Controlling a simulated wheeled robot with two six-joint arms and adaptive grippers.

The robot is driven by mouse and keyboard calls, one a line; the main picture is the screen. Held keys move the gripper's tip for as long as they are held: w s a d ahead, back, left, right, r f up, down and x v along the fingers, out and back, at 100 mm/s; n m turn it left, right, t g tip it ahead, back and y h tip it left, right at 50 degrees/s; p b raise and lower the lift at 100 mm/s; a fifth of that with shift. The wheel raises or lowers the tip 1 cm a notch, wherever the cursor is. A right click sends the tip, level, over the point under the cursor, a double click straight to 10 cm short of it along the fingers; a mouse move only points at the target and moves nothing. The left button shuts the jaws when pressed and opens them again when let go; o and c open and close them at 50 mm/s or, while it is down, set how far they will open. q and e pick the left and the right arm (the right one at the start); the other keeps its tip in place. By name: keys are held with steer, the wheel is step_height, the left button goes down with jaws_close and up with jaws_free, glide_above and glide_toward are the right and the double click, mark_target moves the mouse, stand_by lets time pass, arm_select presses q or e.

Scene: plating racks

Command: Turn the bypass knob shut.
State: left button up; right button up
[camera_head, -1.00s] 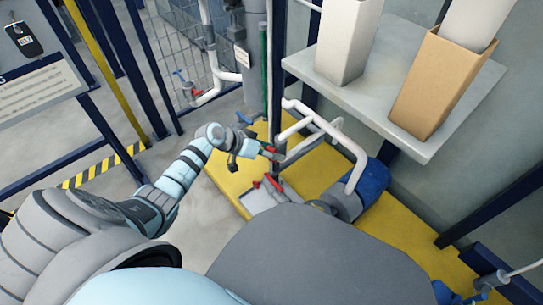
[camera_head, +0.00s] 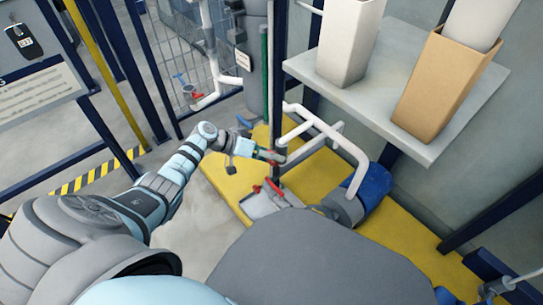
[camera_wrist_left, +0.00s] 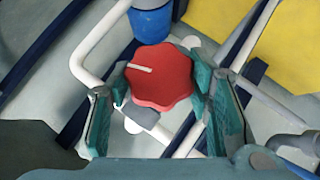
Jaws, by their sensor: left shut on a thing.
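The bypass knob is a red, scalloped knob (camera_wrist_left: 160,80) with a white line mark on its face, seen in the left wrist view. The mark lies nearly level across the knob's left part. My left gripper (camera_wrist_left: 155,105) has its teal fingers on both sides of the knob and is shut on it. In the head view my left gripper (camera_head: 272,155) reaches in from the left to the white pipework (camera_head: 335,135); a little red shows at its tip, and the knob is mostly hidden. My right gripper is not in view.
Red-handled parts (camera_head: 268,187) sit just below the gripper on the yellow base (camera_head: 225,178). A blue motor-like body (camera_head: 378,182) lies to the right. A shelf (camera_head: 420,135) with tall boxes (camera_head: 432,80) overhangs at upper right. A wire mesh fence (camera_head: 180,55) stands behind.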

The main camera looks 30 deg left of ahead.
arm_select(q)
steer(key=o, duration=1.2)
steer(key=shift+s, duration=0.1)
steer(key=shift+c, duration=0.2)
steer(key=v, duration=1.2)
steer(key=shift+d, duration=0.1)
